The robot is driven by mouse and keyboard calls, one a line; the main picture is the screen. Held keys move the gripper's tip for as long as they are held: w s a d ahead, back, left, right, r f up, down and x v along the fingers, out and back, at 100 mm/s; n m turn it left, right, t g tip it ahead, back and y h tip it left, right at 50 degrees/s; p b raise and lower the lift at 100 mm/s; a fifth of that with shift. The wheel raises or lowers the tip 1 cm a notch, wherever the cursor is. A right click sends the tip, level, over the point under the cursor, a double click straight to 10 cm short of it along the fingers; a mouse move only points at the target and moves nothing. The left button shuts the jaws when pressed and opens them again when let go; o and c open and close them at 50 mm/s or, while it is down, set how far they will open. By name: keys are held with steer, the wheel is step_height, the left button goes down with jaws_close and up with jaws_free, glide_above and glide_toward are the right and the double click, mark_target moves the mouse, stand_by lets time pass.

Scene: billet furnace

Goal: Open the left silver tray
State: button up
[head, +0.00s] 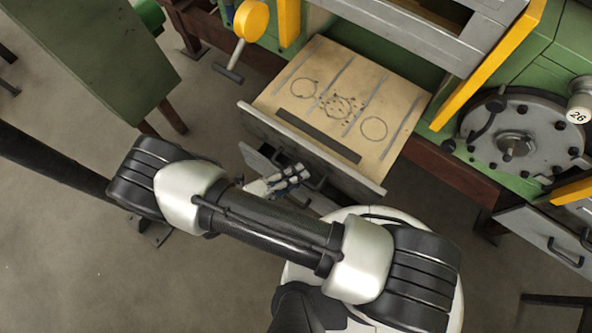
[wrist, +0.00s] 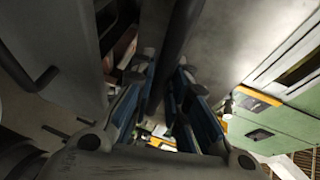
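The left silver tray (head: 368,178) is pulled well out of the green machine in the head view. Its tan inside, marked with circles and stripes, is in plain sight. A dark handle (head: 316,183) is on its grey front. My gripper (head: 289,178) is at that front, beside the handle, partly behind my arm. In the wrist view my gripper's (wrist: 165,78) blue-padded fingers lie on both sides of a dark bar (wrist: 181,45), which looks like the handle, with little or no gap at the tips. The grip's exact contact is hard to see.
A lower grey drawer (head: 256,160) shows under the tray's left end. At right are a closed silver drawer (head: 540,241) with a handle and a round grey flange (head: 520,140). A green machine part (head: 90,50) stands at upper left. The floor at lower left is clear.

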steer(key=o, duration=0.3)
steer(key=shift+o, duration=0.2)
steer(key=v, duration=1.2)
stand_by(0.3)
